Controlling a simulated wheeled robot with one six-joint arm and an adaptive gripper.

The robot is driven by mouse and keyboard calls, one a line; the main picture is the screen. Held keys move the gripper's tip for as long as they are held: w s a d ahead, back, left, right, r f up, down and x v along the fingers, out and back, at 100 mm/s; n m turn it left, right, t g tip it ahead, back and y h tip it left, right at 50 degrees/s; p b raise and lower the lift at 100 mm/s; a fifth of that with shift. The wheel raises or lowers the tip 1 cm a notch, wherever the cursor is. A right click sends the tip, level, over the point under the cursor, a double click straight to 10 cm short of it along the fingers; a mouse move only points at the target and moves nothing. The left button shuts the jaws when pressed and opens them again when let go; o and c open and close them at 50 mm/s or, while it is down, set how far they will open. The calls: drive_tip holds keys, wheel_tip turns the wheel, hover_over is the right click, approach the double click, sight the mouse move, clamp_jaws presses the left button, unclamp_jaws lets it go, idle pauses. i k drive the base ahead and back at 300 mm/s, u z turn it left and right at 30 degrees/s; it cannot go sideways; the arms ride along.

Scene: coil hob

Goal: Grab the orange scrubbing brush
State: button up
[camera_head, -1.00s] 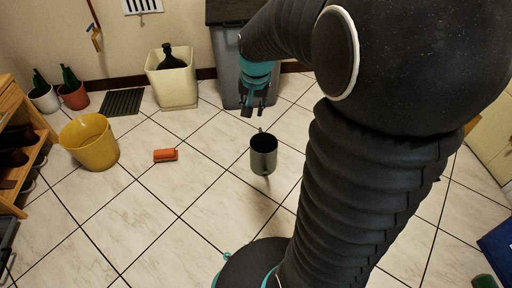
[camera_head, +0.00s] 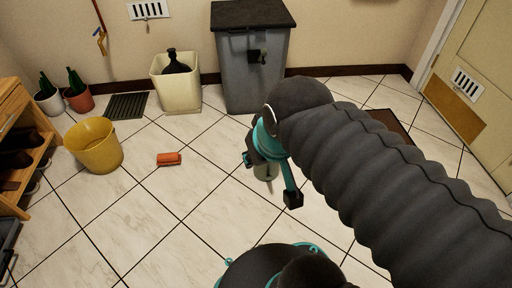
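The orange scrubbing brush (camera_head: 169,159) lies flat on the tiled floor, left of the picture's middle and in full view. My gripper (camera_head: 271,181), with teal and black parts, is to the right of the brush and well apart from it. Its two fingers are spread wide, so it looks open.
A yellow bucket (camera_head: 94,146) stands left of the brush. Behind are a cream bin (camera_head: 180,93) with a dark bottle, a grey lidded bin (camera_head: 254,72), a floor grate (camera_head: 126,107) and potted plants. A wooden shelf (camera_head: 22,160) stands at left. The floor around the brush is clear.

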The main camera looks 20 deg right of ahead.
sight(162, 159)
drive_tip(key=u, duration=0.25)
drive_tip(key=k, duration=0.35)
drive_tip(key=u, duration=1.2)
drive_tip(key=i, duration=0.9)
drive_tip(key=z, duration=1.25)
drive_tip(key=i, duration=0.65)
drive_tip(key=z, duration=0.65)
